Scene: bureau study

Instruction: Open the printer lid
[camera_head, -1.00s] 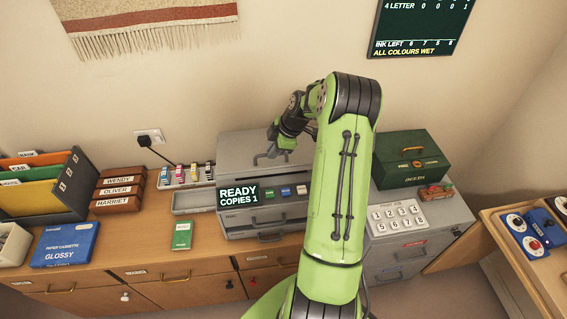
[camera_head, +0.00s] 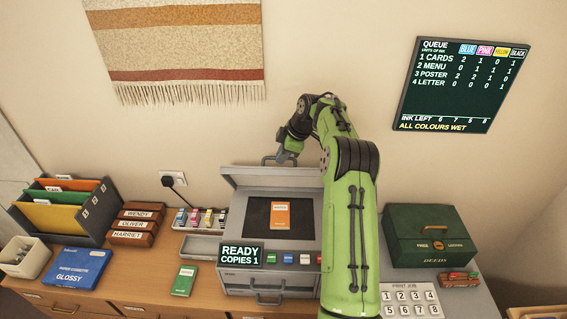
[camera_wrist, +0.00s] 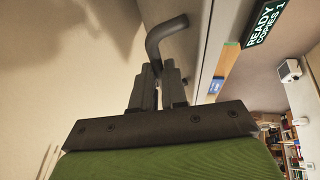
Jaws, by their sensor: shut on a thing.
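The grey printer (camera_head: 229,276) stands on the desk below the wall hanging. Its lid (camera_head: 262,179) is raised and tilted back, showing the dark glass (camera_head: 256,222) with an orange card (camera_head: 281,215) lying on it. My gripper (camera_head: 280,160) is at the lid's top edge. In the wrist view my gripper (camera_wrist: 159,86) is shut on the lid's dark bent handle (camera_wrist: 166,36), with the lid's grey surface (camera_wrist: 207,50) just to the right. My arm hides the printer's right side.
A green deeds box (camera_head: 430,250) and a number keypad (camera_head: 409,299) are at the right. The wall is close behind.

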